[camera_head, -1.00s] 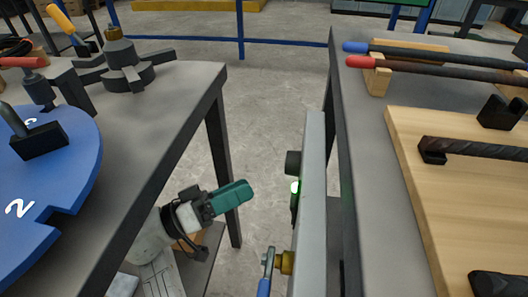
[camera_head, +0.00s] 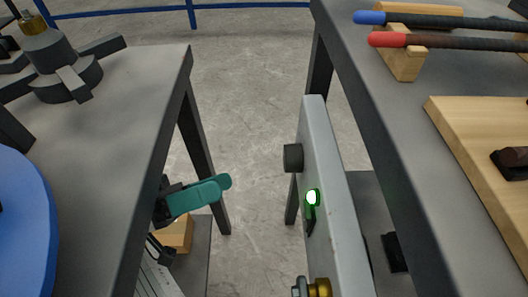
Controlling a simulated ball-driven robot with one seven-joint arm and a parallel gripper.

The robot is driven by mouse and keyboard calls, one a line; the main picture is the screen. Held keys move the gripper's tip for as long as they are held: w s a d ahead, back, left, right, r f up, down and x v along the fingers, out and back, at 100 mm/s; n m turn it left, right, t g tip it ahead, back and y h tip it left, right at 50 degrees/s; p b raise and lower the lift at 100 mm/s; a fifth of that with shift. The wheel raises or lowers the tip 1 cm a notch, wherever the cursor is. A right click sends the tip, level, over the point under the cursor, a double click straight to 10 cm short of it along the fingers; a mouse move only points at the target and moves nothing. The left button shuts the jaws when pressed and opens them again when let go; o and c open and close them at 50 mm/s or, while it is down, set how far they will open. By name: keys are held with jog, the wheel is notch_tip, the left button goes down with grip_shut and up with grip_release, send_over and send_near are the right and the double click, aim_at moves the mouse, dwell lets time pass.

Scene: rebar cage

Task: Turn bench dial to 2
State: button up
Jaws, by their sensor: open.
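A grey panel (camera_head: 325,150) stands on the side of the right bench, seen nearly edge-on. A black round knob (camera_head: 293,158), which looks like the bench dial, sticks out from its left face; its pointer and any numbers cannot be read. A lit green switch or lamp (camera_head: 312,198) is below it. My gripper (camera_head: 222,184), with teal fingers, is open and empty. It is left of the knob and lower in the picture, apart from it, pointing right. Its fingers overlap in this view.
The left bench (camera_head: 105,150) carries a blue disc (camera_head: 25,230) and a dark hub-like fixture (camera_head: 62,68). The right bench (camera_head: 375,110) holds bars with blue (camera_head: 370,17) and red (camera_head: 385,40) ends. A brass fitting (camera_head: 318,288) is low on the panel.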

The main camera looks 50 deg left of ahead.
aim_at(284, 163)
jog(key=p+x, duration=0.6)
jog(key=x, duration=0.4)
jog(key=shift+w+d+p, duration=0.1)
jog(key=shift+w+p, duration=0.25)
jog(key=c, duration=1.1)
